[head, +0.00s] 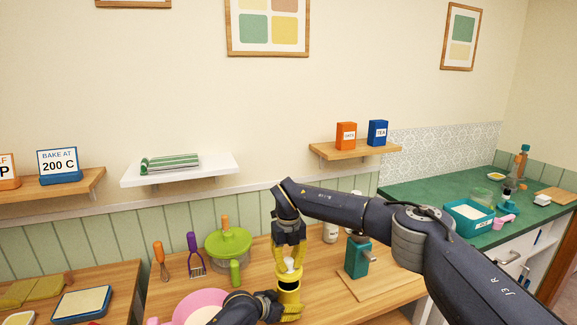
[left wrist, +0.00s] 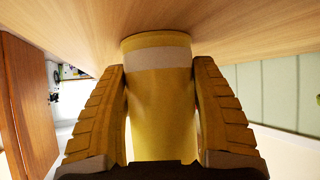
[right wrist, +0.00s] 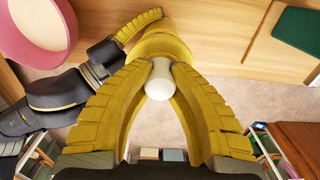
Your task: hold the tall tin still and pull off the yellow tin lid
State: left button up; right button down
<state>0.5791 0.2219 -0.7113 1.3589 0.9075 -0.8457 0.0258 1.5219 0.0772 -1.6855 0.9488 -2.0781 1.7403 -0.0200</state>
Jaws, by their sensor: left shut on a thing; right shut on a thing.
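The tall tin (head: 289,297) is yellow and stands upright on the wooden counter. In the left wrist view the tin (left wrist: 160,110) has a pale band and sits between both fingers. My left gripper (head: 285,309) is shut around its body from the side. The yellow tin lid (right wrist: 163,45) has a white knob (right wrist: 159,82). My right gripper (head: 291,266) points down from above and is shut on this knob. The lid appears to be on top of the tin; the fingers partly hide the joint, so I cannot tell if there is a gap.
A pink bowl (head: 177,301) is left of the tin, close to my left arm. A green-lidded pot (head: 228,247) stands behind left. A teal block-shaped item (head: 356,258) stands on a wooden board (head: 385,280) to the right. A white jar (head: 330,232) stands behind it.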

pick_arm(q)
jog(key=shift+s+a+f, duration=0.1)
jog(key=shift+s+f, duration=0.05)
jog(key=shift+f, duration=0.25)
jog(key=o, duration=1.6)
jog(key=shift+r, duration=0.15)
jog(key=shift+o, duration=0.2)
jog(key=shift+r, duration=0.1)
jog(key=shift+o, duration=0.2)
jog(key=shift+w, duration=0.2)
jog(key=shift+r, duration=0.1)
jog(key=shift+v, duration=3.7)
jog(key=v, duration=1.2)
